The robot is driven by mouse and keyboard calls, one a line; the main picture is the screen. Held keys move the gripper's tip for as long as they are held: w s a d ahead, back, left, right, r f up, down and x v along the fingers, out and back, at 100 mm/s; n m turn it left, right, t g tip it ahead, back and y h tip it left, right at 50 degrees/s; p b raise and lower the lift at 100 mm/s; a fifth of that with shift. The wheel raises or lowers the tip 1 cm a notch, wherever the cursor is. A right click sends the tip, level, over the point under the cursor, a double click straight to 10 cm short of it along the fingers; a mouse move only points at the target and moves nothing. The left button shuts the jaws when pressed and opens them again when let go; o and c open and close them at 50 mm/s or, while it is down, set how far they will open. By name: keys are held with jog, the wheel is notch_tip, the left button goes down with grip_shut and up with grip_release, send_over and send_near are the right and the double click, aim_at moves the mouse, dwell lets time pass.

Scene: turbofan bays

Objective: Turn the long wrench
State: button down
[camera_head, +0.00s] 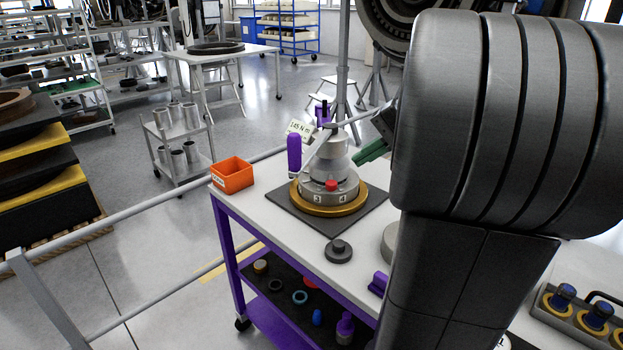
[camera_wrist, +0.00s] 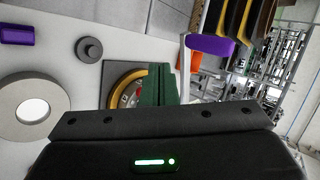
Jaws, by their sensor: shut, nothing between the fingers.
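A wrench with a thick purple grip (camera_head: 294,155) and a pale metal bar is at the hub fixture (camera_head: 328,190) on the cart; its grip hangs out on the left side. In the wrist view the purple grip (camera_wrist: 211,46) is above and right of my fingers, near a pale upright bar. My gripper (camera_head: 366,154) has green fingers, just right of the fixture's cone and apart from the purple grip. In the wrist view my green fingers (camera_wrist: 157,84) are together and empty, over part of the fixture's gold ring. My arm hides the cart's right part in the head view.
An orange bin (camera_head: 232,174) stands at the cart's back left corner. A dark round knob (camera_head: 338,250) lies in front of the fixture's black mat (camera_head: 283,212). A rail runs along the left.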

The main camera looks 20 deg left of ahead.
jog(key=a+r+p+x, duration=0.1)
jog(key=a+r+x, duration=0.1)
jog(key=x, duration=1)
jog(key=shift+a+f, duration=0.15)
jog(key=shift+s, duration=0.1)
jog(key=shift+a, duration=0.6)
